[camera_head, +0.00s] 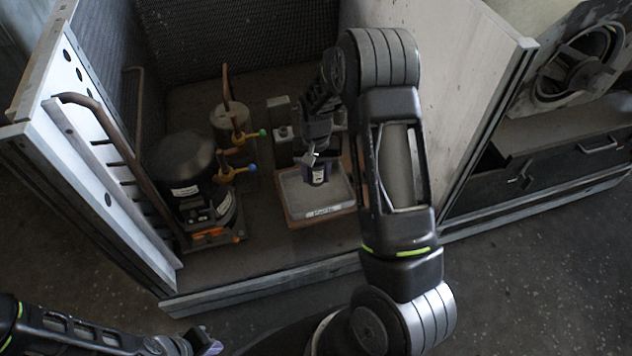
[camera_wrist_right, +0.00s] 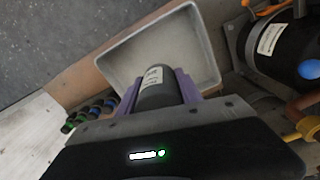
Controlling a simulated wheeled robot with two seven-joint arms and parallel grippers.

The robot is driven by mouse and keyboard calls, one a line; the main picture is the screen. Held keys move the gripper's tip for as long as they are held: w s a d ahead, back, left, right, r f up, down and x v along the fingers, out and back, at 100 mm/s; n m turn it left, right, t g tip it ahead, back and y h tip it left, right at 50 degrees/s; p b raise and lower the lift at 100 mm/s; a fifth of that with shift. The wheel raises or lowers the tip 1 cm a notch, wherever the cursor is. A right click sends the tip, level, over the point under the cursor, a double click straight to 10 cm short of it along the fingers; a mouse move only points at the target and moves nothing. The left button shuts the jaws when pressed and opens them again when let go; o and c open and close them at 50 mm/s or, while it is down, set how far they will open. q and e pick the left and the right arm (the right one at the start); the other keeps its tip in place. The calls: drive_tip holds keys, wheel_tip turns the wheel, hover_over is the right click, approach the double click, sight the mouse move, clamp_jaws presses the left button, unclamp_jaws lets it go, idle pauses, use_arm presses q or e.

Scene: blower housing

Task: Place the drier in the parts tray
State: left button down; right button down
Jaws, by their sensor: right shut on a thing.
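The drier is a dark cylinder with a white label, seen in the right wrist view (camera_wrist_right: 158,88) and small in the head view (camera_head: 318,176). My right gripper (camera_wrist_right: 157,90) is shut on it, with a purple finger on each side. The parts tray (camera_head: 322,212) is a shallow light-grey tray with a label on its front. The drier is over the tray's inside; I cannot tell whether it touches the bottom. The tray also shows in the right wrist view (camera_wrist_right: 203,42). My left gripper (camera_head: 208,343) is at the bottom left, empty, far from the tray; its jaw opening is unclear.
A black compressor (camera_head: 187,172) stands left of the tray, with brass valves (camera_head: 236,172) with blue and green caps between them. The housing's front rail (camera_head: 265,286) and white side panels enclose the area. Several dark and coloured caps (camera_wrist_right: 88,114) lie beside the tray.

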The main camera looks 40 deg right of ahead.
sight(316, 182)
drive_tip(key=shift+f, duration=1.85)
drive_tip(key=shift+f+b, duration=0.1)
drive_tip(key=shift+b, duration=0.25)
drive_tip(key=shift+f, duration=0.15)
drive_tip(key=c, duration=0.8)
unclamp_jaws()
